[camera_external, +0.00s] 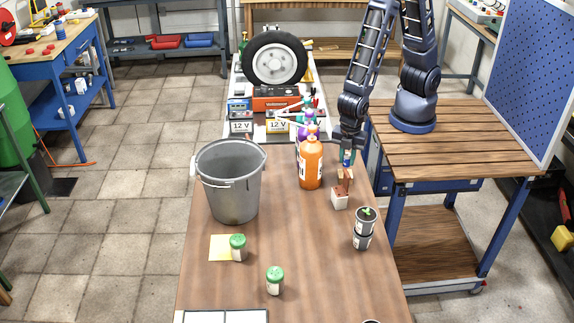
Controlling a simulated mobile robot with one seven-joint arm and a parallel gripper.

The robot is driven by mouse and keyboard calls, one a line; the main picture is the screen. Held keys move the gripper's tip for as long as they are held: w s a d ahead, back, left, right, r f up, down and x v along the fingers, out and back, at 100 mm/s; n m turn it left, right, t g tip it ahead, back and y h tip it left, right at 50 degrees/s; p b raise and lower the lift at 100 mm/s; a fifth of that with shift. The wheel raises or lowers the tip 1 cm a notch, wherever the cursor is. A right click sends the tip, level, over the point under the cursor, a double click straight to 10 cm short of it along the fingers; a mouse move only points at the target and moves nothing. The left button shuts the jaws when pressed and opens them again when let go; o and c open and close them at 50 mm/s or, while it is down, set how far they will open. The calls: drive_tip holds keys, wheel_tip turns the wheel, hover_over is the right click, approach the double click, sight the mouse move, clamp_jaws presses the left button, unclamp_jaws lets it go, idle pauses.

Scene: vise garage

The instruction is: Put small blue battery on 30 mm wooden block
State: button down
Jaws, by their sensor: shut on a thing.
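My gripper (344,184) points down over the table, right of the orange bottle.
An orange bottle (311,163) stands close left of my gripper. A grey bucket (229,184) is at left. Green-lidded jars (274,281) (238,248) stand in front, one by a yellow sheet (219,246).

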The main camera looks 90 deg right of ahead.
sight(346, 164)
drive_tip(key=shift+f, duration=1.65)
drive_tip(key=shift+f, duration=0.1)
drive_tip(key=c, duration=1.2)
unclamp_jaws()
wheel_tip(346, 164, up, 12)
drive_tip(key=shift+r, duration=0.15)
drive_tip(key=shift+d+r, duration=0.1)
